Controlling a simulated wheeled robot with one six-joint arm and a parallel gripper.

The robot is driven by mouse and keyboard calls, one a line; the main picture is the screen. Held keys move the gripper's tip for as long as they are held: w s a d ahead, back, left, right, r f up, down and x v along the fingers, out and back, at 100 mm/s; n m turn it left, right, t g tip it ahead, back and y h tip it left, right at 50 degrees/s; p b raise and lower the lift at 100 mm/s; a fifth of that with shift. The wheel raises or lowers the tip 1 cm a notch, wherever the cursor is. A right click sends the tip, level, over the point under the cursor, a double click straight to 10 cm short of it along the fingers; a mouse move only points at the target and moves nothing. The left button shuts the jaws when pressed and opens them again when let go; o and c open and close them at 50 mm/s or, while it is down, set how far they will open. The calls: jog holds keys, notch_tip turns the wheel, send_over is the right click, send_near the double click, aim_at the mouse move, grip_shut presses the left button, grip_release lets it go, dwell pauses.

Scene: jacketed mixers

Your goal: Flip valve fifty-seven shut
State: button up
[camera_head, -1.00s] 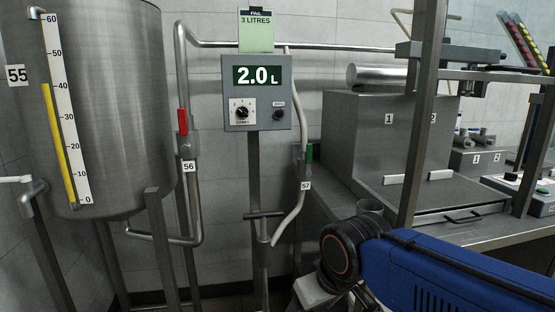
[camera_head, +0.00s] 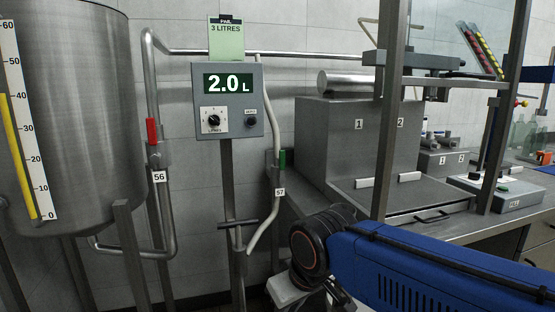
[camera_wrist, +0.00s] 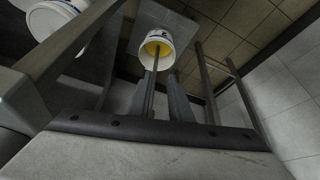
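Valve fifty-seven has a green handle (camera_head: 282,159) on a pale pipe, just right of the display post in the head view. The handle stands upright, in line with the pipe. Its white tag "57" (camera_head: 280,192) hangs below. My blue arm comes in from the lower right, with its dark wrist joint below and right of the valve, apart from it. My gripper (camera_head: 288,292) is partly cut off at the bottom edge, so its fingers do not show clearly.
Valve 56 with a red handle (camera_head: 152,131) is left of the display (camera_head: 228,98), which reads 2.0 L. A steel tank (camera_head: 85,120) with a gauge stands far left. A metal counter (camera_head: 450,230) and frame posts (camera_head: 390,110) crowd the right.

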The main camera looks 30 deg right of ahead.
aim_at(282, 160)
jog(key=w+d+r+h, duration=0.1)
jog(key=w+r, duration=0.3)
jog(key=r, duration=0.1)
jog(key=w+d+r+h, duration=0.1)
jog(key=w+r, duration=0.4)
jog(key=r, duration=0.1)
jog(key=w+d+r+m, duration=0.1)
jog(key=w+r, duration=0.4)
jog(key=r, duration=0.1)
jog(key=shift+d+r+g+h, duration=0.1)
jog(key=shift+d+g+h, duration=0.25)
jog(key=shift+g+h, duration=0.05)
grip_shut()
jog(key=w+d+r+m+g+h, duration=0.1)
jog(key=w+d+r+m+h, duration=0.1)
jog(key=w+r, duration=1.3)
jog(key=shift+w+r+m+h, duration=0.25)
jog(key=shift+r+m+h, duration=0.1)
jog(key=shift+m+h, duration=0.5)
jog(key=w+d+f, duration=0.1)
jog(key=d+f, duration=0.7)
jog(key=d, duration=0.1)
jog(key=shift+d, duration=0.15)
jog(key=shift+d, duration=0.1)
jog(key=shift+d+r, duration=0.1)
jog(key=shift+d, duration=0.05)
